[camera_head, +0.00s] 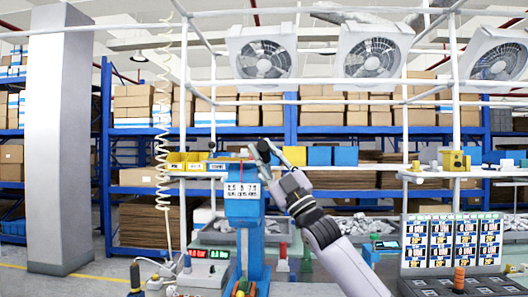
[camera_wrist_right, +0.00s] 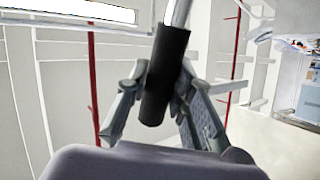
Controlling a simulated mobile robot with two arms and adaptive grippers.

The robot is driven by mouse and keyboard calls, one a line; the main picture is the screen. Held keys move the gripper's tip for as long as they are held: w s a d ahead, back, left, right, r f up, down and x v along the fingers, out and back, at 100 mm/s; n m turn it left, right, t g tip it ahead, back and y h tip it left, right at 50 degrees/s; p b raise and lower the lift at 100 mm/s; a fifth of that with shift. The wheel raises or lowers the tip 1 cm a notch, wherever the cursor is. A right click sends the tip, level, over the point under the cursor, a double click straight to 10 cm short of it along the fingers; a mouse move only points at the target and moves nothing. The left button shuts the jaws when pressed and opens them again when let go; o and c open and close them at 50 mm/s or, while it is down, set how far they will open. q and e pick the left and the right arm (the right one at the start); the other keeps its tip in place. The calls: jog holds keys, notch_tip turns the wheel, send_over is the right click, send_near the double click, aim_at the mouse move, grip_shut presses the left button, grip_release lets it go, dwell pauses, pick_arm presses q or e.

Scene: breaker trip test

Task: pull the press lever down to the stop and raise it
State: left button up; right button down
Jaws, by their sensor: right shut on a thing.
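The blue press (camera_head: 246,240) stands upright on the bench, left of centre in the head view, with a white label plate on its head. My right gripper (camera_head: 264,158) is at the upper right of the press head. In the right wrist view, the press lever shows as a black cylindrical grip (camera_wrist_right: 166,75) on a bright metal rod (camera_wrist_right: 181,12). The fingers of my right gripper are shut around this grip from both sides. In the head view the gripper hides most of the lever. My left gripper is not in view.
A panel of labelled breaker cards (camera_head: 452,242) stands at the right. Yellow bins (camera_head: 187,160) sit on a rail behind. Shelves with cartons stand farther back.

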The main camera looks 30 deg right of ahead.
jog(key=shift+w+a+f, duration=0.1)
jog(key=shift+f, duration=0.15)
jog(key=c, duration=1.8)
grip_release()
jog(key=o, duration=0.4)
jog(key=shift+r, duration=0.1)
jog(key=shift+o, duration=0.2)
jog(key=v, duration=1.2)
